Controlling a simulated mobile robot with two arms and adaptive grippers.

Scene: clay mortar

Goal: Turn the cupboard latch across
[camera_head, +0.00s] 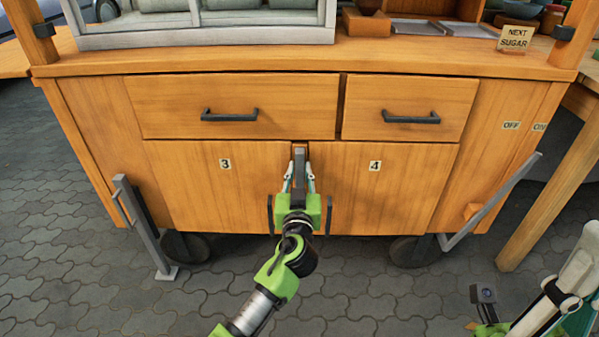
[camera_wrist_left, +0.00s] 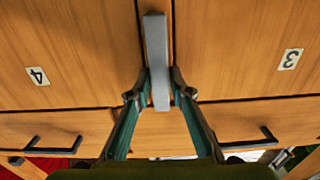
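The cupboard latch (camera_head: 300,158) is a grey bar standing upright at the seam between door 3 (camera_head: 220,195) and door 4 (camera_head: 375,195). It also shows upright in the left wrist view (camera_wrist_left: 157,50). My left gripper (camera_head: 300,172) has one finger on each side of the bar, with the fingertips close against it. In the left wrist view, the gripper (camera_wrist_left: 160,78) looks shut on the bar, and the bar's end passes between the fingers. My right arm shows at the lower right with a small camera and part of a green gripper body (camera_head: 490,327); its fingers are hidden.
Two drawers with dark handles (camera_head: 229,115) (camera_head: 411,118) sit above the doors. A grey metal bracket (camera_head: 142,225) stands at the cart's left, and a slanted grey bar (camera_head: 490,202) at its right. A wooden table leg (camera_head: 545,200) is further right. Paved floor lies in front.

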